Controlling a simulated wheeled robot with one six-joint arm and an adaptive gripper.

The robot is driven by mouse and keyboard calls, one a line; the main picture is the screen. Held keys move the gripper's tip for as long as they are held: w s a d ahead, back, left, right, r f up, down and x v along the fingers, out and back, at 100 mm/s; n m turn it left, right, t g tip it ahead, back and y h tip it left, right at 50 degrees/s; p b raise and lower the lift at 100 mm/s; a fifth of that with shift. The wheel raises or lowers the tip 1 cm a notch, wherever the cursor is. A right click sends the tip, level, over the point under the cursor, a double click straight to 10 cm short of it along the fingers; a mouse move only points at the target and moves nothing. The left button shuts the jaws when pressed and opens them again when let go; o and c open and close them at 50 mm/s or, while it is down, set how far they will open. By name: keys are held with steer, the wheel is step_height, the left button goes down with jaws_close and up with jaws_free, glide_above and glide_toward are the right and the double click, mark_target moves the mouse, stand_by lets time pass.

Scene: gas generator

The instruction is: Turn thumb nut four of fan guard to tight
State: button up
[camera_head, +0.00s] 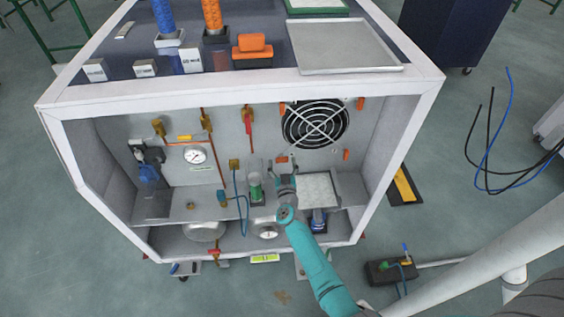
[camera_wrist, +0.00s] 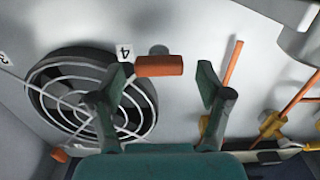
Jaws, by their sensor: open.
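The fan guard (camera_head: 315,125) is a round wire grille over a black fan on the cabinet's back panel; it also shows at the left of the wrist view (camera_wrist: 85,97). Thumb nut four (camera_wrist: 158,66) is an orange bar beside the label "4" (camera_wrist: 123,52). In the head view it is the orange piece (camera_head: 282,159) at the guard's lower left. My gripper (camera_wrist: 163,83) is open, with one finger on each side of the nut in the picture and gaps to both. Contact is not visible. In the head view my gripper (camera_head: 286,176) is small and just below the nut.
Other orange nuts (camera_head: 360,103) sit around the guard. Orange pipes with brass valves (camera_head: 206,122) stand left of the fan, and right in the wrist view (camera_wrist: 270,122). A green-filled cylinder (camera_head: 255,188) stands close left of my gripper. The cabinet's white frame (camera_head: 397,140) bounds the opening.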

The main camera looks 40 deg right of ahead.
steer(key=shift+w+d, duration=0.35)
steer(key=shift+w, duration=0.1)
steer(key=c, duration=1.2)
steer(key=shift+o, duration=0.2)
